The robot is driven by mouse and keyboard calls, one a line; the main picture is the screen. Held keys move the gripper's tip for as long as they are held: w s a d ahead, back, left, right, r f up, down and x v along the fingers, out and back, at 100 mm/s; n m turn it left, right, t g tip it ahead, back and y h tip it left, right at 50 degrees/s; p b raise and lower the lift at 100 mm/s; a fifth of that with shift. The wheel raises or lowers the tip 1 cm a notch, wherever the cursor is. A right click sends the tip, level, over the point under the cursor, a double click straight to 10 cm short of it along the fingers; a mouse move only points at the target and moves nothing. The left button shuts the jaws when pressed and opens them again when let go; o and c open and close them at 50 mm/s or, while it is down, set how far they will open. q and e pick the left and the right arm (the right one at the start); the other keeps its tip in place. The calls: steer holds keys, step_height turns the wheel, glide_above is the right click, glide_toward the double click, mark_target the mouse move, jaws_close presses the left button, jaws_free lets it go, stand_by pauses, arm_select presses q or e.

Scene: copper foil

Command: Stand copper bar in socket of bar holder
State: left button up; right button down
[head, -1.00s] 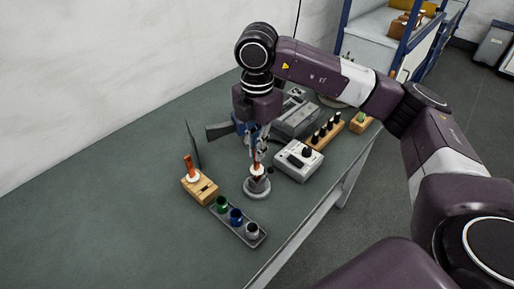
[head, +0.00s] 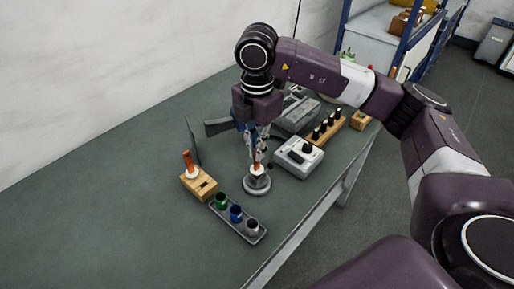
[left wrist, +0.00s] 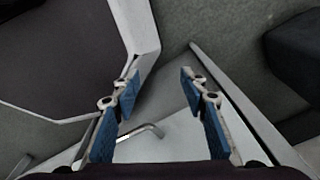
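An orange copper bar with a white collar (head: 258,170) is upright at the round grey holder (head: 257,187) in the head view. My right gripper (head: 256,157) points down over it with its fingers around the bar's upper part. The fingers hide much of the bar, and I cannot tell whether they press on it. The bar's lower end is hidden, so its seating is unclear. A second orange bar (head: 188,160) with a white collar stands in a wooden block (head: 205,190) to the left. My left gripper (left wrist: 160,88) is open and empty in the left wrist view.
A grey tray (head: 249,238) with green, blue and grey cups lies in front of the holder. A grey box (head: 290,166), a wooden rack (head: 327,135) of dark pegs and a larger device stand behind right. A thin upright panel (head: 193,140) stands behind the wooden block. The table's left is clear.

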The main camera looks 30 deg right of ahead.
steer(key=shift+f, duration=0.15)
steer(key=shift+f+b, duration=0.4)
steer(key=shift+b, duration=0.1)
steer(key=shift+r, duration=0.1)
steer(key=c, duration=2.1)
jaws_free()
step_height(320, 180, up, 12)
steer(key=shift+o, duration=0.4)
